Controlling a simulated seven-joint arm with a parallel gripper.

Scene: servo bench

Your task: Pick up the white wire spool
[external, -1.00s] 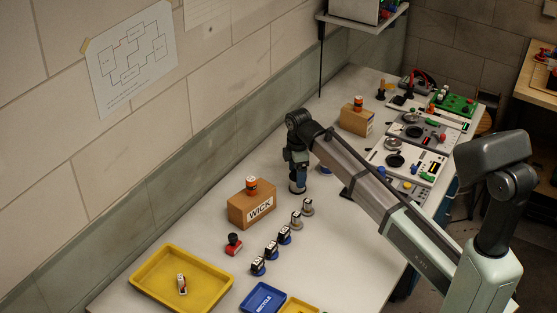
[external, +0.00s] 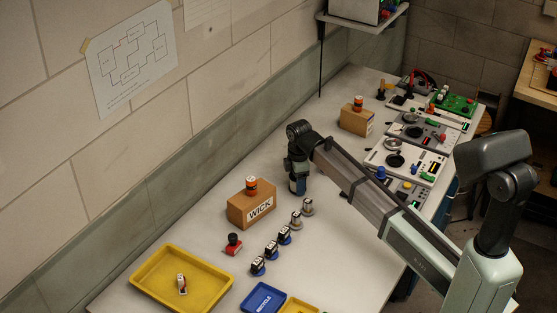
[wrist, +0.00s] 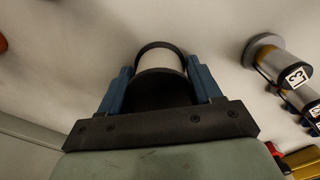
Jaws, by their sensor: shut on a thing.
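The white wire spool (wrist: 163,59), with a pale middle between dark round flanges, is between the two blue fingers of my gripper (wrist: 161,84) in the wrist view. The fingers are shut on its sides. In the external view my gripper (external: 298,184) points down, low over the bench behind the WICK box. The spool cannot be made out there. The wrist view does not clearly show whether it touches the bench.
The cardboard WICK box (external: 252,207) with an orange-and-white item on top stands left of my gripper. Several small numbered cylinders stand in a row in front. A yellow tray (external: 150,262) and a blue tray (external: 263,298) lie at front left. Equipment panels (external: 407,160) are at right.

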